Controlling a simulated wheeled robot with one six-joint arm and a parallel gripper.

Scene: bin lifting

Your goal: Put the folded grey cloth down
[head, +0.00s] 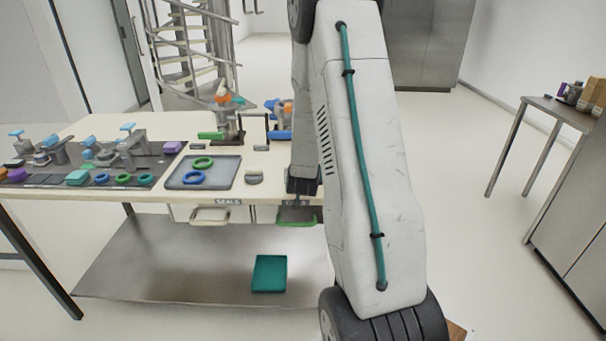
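My gripper (302,188) is at the right front edge of the workbench, above a drawer with a green handle. My own arm hides much of it, and its fingers are too small and dark to tell whether they are open or shut. I cannot make out a folded grey cloth with certainty, in the gripper or elsewhere. A small grey and beige item (254,177) lies on the bench top to the left of my gripper, apart from it; I cannot tell whether it is cloth.
A grey tray (228,178) holds a green ring and a blue ring. A dark mat (60,178) with clamps and coloured blocks covers the bench's left. A side table (545,112) stands right.

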